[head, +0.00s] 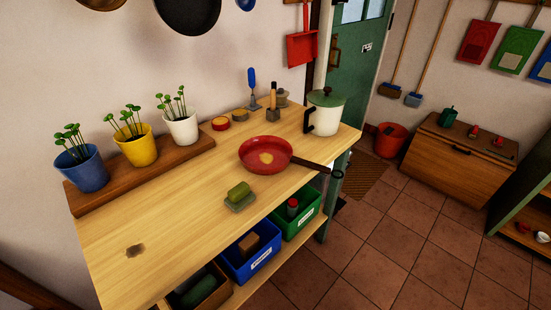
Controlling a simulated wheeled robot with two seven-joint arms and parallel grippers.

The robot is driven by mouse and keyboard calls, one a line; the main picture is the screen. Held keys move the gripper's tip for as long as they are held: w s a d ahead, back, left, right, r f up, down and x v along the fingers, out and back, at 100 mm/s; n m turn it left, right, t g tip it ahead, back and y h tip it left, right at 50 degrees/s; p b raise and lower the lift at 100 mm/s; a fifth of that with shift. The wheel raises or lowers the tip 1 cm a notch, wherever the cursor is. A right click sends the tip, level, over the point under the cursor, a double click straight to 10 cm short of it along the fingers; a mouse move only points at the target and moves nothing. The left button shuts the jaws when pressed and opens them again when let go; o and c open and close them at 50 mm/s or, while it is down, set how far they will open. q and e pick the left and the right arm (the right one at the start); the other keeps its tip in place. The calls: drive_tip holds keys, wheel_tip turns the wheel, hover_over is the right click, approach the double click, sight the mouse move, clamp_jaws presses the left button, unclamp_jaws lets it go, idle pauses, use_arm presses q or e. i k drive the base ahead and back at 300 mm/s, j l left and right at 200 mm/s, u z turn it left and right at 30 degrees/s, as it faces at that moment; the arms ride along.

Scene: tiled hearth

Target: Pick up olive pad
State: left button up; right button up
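An olive-green block-like pad (238,190) lies on the wooden table, near its front edge and left of the red pan. It rests on a flatter grey-green piece (241,203), which sticks out beneath it. Whether that piece is a dish or another pad is too small to tell. Neither of my grippers shows in the head view.
A red pan (254,150) with a dark handle is right of the pad. A lidded white pot (325,116) stands behind it. Potted plants stand on a wooden board (204,142) at the back left. Bins, including a blue one (262,262), sit below. The table's front left is mostly clear.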

sight(238, 198)
drive_tip(key=z, duration=0.35)
drive_tip(key=k+j+z, duration=0.25)
drive_tip(key=z, duration=0.15)
drive_tip(key=k+j+z, duration=0.2)
drive_tip(key=z, duration=0.2)
drive_tip(key=k+z, duration=0.4)
drive_tip(key=i+j, duration=0.05)
drive_tip(key=i, duration=0.05)
